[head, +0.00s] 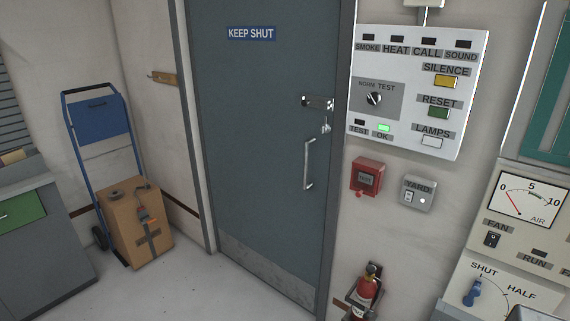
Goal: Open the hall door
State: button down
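The hall door (245,150) is a dark grey door with a blue "KEEP SHUT" sign (251,33) near its top. It stands shut in its frame. A vertical silver pull handle (309,165) is on its right side. Above the handle is a metal latch or bolt (318,103) reaching toward the right frame, with what looks like a small padlock or key (325,126) hanging below it; I cannot tell which. My gripper is not in view.
A blue hand truck (98,117) with a cardboard box (141,225) stands left of the door. Right of it are an alarm panel (470,90), a red call point (367,177), a yard switch (417,194), a fire extinguisher (366,290) and a console (515,250). The floor before the door is clear.

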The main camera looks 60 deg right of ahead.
aim_at(268, 155)
jog(key=z, duration=0.25)
jog(key=i, duration=1.15)
jog(key=z, duration=0.05)
